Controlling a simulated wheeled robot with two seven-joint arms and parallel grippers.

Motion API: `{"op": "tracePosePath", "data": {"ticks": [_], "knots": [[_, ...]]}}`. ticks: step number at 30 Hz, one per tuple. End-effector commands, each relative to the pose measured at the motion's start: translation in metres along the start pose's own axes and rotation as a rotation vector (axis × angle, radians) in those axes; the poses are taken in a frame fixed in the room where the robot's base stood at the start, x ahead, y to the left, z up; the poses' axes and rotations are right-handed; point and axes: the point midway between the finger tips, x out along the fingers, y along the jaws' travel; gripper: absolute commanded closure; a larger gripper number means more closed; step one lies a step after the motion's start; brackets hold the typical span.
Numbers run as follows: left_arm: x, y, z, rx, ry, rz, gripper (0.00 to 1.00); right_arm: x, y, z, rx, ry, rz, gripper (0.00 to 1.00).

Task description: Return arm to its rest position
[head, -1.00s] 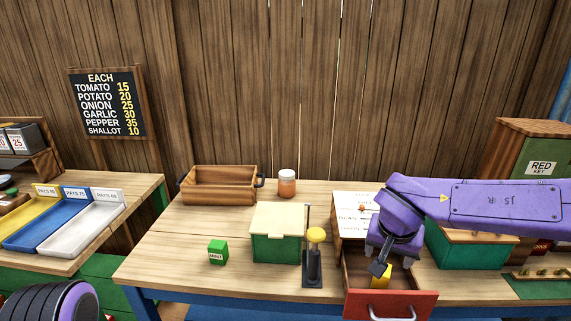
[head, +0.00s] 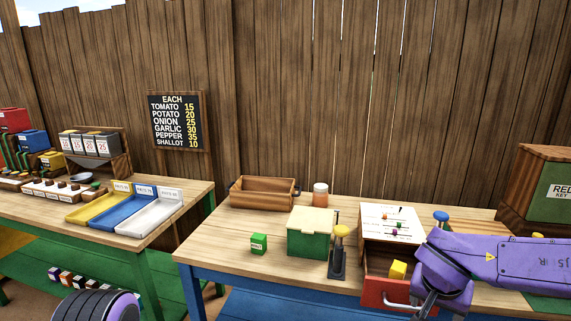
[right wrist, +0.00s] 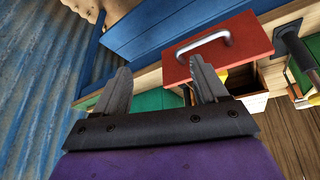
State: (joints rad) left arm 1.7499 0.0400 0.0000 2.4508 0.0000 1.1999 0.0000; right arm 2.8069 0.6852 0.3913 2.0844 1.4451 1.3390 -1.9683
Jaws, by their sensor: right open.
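My right arm (head: 500,262) is purple and comes in from the right in the head view. Its gripper (right wrist: 160,85) is open and empty in the right wrist view, with two grey fingers spread apart. In the head view the gripper is at the lower right, beside the open red drawer (head: 374,293), mostly hidden behind its own wrist. The drawer front (right wrist: 218,50) with its metal handle shows beyond the fingers in the right wrist view. A yellow block (head: 397,270) lies in the drawer. My left gripper is not visible; only a rounded part of my left arm shows at the bottom left.
A green box (head: 312,240), a small green block (head: 259,244), a yellow-topped stand (head: 339,255), a wooden tray (head: 262,192) and a jar (head: 320,195) stand on the table. A second table with coloured trays (head: 145,218) is at left. A price board (head: 176,122) hangs behind.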

Motion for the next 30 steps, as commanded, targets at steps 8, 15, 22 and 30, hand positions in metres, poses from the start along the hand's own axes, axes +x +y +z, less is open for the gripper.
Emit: {"op": "tracePosePath", "data": {"ticks": [8,15,22,30], "knots": [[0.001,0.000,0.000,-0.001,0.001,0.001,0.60,0.060,0.017,0.022,0.029,0.084,0.143,0.28],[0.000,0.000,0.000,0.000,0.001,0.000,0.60,0.139,0.047,0.071,0.014,0.228,0.249,0.28],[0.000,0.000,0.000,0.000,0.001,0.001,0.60,0.221,0.098,0.198,-0.091,0.242,0.143,0.28],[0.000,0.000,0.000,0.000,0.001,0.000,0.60,0.234,0.148,0.323,-0.092,-0.010,0.006,0.28]]}}
